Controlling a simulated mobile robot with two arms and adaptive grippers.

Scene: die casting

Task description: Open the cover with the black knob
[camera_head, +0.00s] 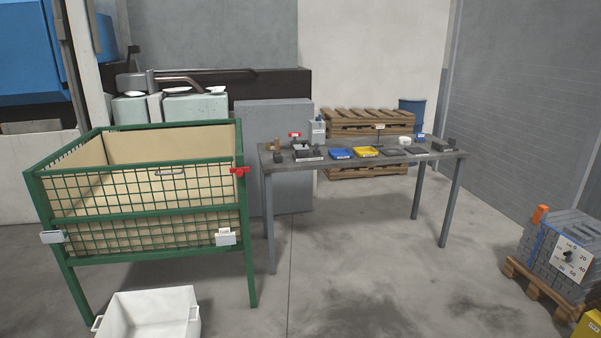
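A white dial plate (572,257) with printed numbers and a dark knob (568,256) at its middle is at the right edge. It is on the front of a stack of grey blocks (546,243) on a small pallet. I cannot tell whether this plate is a cover. A small grey box (317,130) stands at the back left of the table, too small to make out a knob on it. No cover with a black knob can be made out for certain. Neither of my grippers is in view.
A grey table (300,165) holds a blue tray (341,154), a yellow tray (365,152) and small parts. A green mesh crate (150,216) stands left, with a white bin (150,312) before it. The floor (370,270) between table and pallet is clear.

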